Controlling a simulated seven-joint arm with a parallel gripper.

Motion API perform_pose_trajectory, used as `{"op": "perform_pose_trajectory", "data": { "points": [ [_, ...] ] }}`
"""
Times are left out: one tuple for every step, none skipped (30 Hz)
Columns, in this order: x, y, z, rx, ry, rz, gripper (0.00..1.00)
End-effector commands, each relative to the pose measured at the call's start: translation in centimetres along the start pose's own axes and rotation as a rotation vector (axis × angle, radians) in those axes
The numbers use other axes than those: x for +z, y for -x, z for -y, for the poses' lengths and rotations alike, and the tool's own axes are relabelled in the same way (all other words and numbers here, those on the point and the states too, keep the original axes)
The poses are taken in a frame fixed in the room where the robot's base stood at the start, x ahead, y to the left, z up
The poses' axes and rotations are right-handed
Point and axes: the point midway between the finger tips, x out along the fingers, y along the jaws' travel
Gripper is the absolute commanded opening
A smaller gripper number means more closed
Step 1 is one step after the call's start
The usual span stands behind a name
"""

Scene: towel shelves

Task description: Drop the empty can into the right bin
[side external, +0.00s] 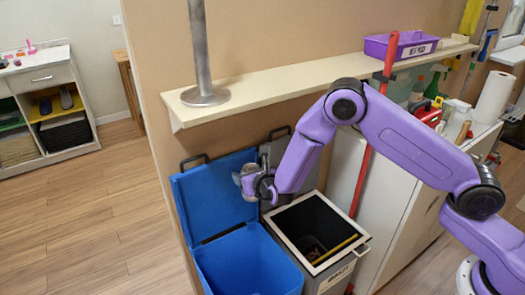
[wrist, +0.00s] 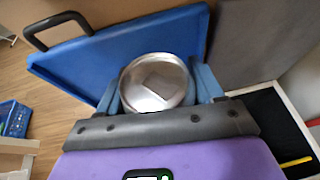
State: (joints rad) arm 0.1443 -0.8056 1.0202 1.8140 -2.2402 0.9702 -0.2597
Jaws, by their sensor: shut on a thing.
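My gripper (side external: 247,181) is shut on a silver can (wrist: 157,82), whose round metal end faces the wrist camera between the two fingers. In the side view the can is small and largely merged with the gripper. It is held in the air near the raised lids, above the gap between the two bins. The right bin (side external: 362,252) is grey with a pale rim and stands open, its lid up behind it. Its dark opening is below and right of my gripper, and also shows at the lower right of the wrist view (wrist: 292,103).
An open blue bin (side external: 250,262) stands left of the grey one, its blue lid (side external: 208,200) raised. A yellow strip lies inside the grey bin. A shelf (side external: 275,88) with a metal post and a purple tray (side external: 400,46) runs above. A red pole (side external: 370,150) stands behind the grey bin.

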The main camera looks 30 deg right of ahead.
Motion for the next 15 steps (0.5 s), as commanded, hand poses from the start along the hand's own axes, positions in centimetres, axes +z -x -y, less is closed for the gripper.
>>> {"op": "perform_pose_trajectory", "data": {
  "points": [
    [-1.6,-0.6,-0.5,0.011,0.010,-0.004,0.38],
    [-2.5,-0.9,-0.8,0.019,0.014,-0.004,0.38],
    [-3.5,-1.3,-1.1,0.031,0.017,-0.004,0.38],
    [-4.4,-1.6,-1.3,0.037,0.021,-0.005,0.38],
    [-5.2,-1.8,-1.6,0.046,0.024,-0.004,0.38],
    [-6.3,-2.1,-1.9,0.056,0.029,-0.004,0.38],
    [-7.2,-2.3,-2.1,0.064,0.031,-0.004,0.38],
    [-8.1,-2.5,-2.3,0.072,0.035,-0.004,0.38],
    [-9.2,-2.8,-2.5,0.082,0.039,-0.003,0.38],
    [-10.1,-2.9,-2.6,0.089,0.041,-0.004,0.38],
    [-11.0,-3.1,-2.8,0.098,0.046,-0.005,0.38],
    [-12.2,-3.2,-2.9,0.106,0.049,-0.004,0.38],
    [-13.1,-3.3,-3.1,0.115,0.052,-0.004,0.38],
    [-13.9,-3.4,-3.1,0.121,0.055,-0.004,0.38],
    [-14.9,-3.5,-3.2,0.130,0.058,-0.003,0.38]
  ]
}}
